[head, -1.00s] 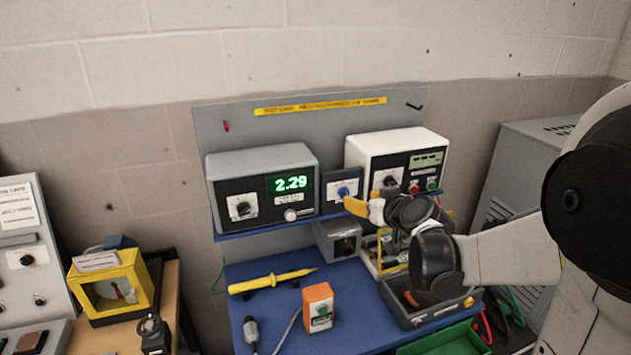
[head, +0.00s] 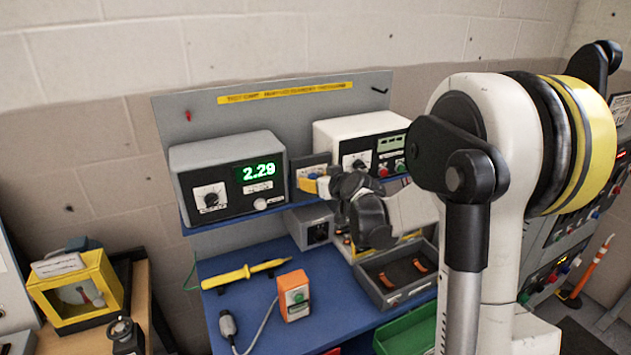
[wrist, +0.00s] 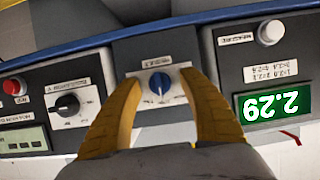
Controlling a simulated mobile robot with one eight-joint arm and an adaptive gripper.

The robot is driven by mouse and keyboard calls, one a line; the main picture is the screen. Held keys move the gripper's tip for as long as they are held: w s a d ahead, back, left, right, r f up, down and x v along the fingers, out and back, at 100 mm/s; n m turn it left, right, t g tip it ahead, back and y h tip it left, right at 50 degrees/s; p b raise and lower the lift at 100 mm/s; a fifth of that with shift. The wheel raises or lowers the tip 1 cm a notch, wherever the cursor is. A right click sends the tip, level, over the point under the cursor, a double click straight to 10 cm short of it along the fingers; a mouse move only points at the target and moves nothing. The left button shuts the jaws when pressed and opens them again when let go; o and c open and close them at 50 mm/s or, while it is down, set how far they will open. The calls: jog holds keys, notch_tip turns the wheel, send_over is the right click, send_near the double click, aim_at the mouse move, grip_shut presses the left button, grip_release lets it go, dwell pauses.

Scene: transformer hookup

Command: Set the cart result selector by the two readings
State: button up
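The result selector is a small dark box (head: 311,162) with a blue knob between the two instruments on the cart shelf. In the wrist view its blue knob (wrist: 160,84) sits on a white plate, pointer roughly along the picture's vertical. My gripper (wrist: 161,80) is open, with yellow fingers either side of the knob, apparently not touching it. In the head view my gripper (head: 312,184) is in front of the selector and partly hides it. The left grey meter (head: 228,178) shows 2.29 in green. The right white instrument (head: 362,140) has a pale green display, too small to read.
Below the shelf, the blue cart top (head: 250,300) holds a yellow probe (head: 240,274), an orange box (head: 293,296) and a grey tray (head: 395,275). A green bin (head: 405,330) is at the front. A yellow-framed meter (head: 75,290) stands at left.

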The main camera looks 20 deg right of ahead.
grip_shut()
jog(key=m+y+b, duration=0.1)
jog(key=m+y, duration=0.1)
jog(key=m, duration=0.1)
jog(key=shift+d+f+b, duration=0.15)
jog(key=shift+b, duration=0.2)
jog(key=shift+m+t+y+b, duration=0.3)
jog(key=shift+m+y+b, duration=0.6)
jog(key=shift+m, duration=0.6)
jog(key=shift+y, duration=0.3)
grip_release()
